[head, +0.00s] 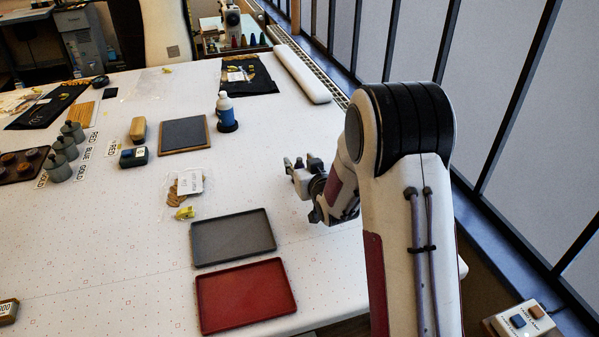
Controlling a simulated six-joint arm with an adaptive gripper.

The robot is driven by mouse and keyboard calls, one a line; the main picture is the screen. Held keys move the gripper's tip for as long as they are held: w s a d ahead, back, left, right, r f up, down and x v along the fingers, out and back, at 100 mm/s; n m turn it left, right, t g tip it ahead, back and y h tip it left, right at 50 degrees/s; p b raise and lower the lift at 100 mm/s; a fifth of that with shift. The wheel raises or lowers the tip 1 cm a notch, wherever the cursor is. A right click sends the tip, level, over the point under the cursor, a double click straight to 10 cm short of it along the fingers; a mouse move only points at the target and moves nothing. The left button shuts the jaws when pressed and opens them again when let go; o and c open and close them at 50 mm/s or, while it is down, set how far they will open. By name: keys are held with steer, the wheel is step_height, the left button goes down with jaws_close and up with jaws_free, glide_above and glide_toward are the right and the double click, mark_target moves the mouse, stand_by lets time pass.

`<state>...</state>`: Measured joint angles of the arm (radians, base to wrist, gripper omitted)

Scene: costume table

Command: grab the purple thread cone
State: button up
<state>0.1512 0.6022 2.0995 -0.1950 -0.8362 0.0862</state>
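Several small thread cones (253,41) stand in a row on a surface at the far back, by a white sewing machine. Red and dark bluish ones can be made out; they are too small to tell which one is purple. My gripper (291,164) is above the right part of the white table (150,250), far in front of the cones. It is small and partly covered by my own arm, so its finger opening is unclear. I see nothing held at its tips.
A grey tray (233,238) and a red tray (246,296) lie at the front. A blue-and-white bottle (226,112), a dark square pad (184,134) and a bag of tan pieces (188,187) are left of my gripper. A white roll (302,73) lies along the back right edge.

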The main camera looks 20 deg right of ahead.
steer(key=shift+w+f, duration=0.15)
steer(key=shift+w, duration=0.25)
jaws_close()
